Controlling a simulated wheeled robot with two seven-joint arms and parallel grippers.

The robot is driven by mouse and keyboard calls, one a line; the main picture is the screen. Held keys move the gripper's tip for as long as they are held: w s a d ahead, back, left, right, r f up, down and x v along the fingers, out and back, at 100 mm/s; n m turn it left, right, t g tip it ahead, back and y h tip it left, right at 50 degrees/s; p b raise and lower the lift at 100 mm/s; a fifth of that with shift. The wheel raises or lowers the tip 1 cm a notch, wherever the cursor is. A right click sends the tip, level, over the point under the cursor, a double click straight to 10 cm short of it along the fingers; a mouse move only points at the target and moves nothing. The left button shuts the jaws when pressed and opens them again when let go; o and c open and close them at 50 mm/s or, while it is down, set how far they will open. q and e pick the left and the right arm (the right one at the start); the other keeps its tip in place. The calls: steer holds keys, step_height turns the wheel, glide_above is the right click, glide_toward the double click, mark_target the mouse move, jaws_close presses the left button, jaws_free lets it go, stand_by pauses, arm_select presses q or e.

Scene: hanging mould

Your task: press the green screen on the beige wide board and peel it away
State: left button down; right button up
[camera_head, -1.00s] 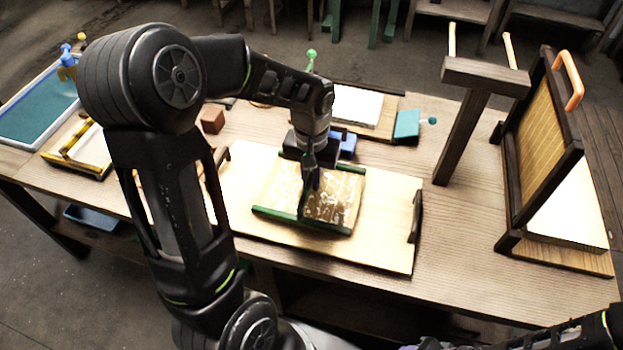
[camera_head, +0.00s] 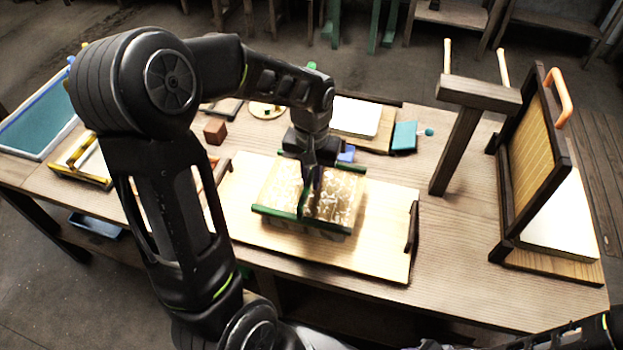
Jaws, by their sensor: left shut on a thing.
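The green screen (camera_head: 335,197) has dark green bars and a mesh with pale patterned marks. It is over the middle of the beige wide board (camera_head: 375,240). A shadowed gap shows under its near bar, so it seems slightly raised off the board. My left gripper (camera_head: 309,190) points down at the middle of the screen and is shut on the screen's central green part. The gripper hides some of the mesh and the exact hold. My right arm shows only as dark links at the bottom right; its gripper is out of view.
A framed yellow screen (camera_head: 535,145) with an orange handle stands tilted at the right. A dark T-shaped stand (camera_head: 460,140) is nearby. A teal block (camera_head: 404,136), a white pad (camera_head: 355,116) and a brown block (camera_head: 215,131) lie behind. A blue-rimmed tray (camera_head: 40,115) is far left.

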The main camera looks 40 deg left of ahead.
arm_select(q)
step_height(320, 180, up, 2)
steer(key=shift+r+p, duration=0.15)
steer(key=shift+p, duration=0.35)
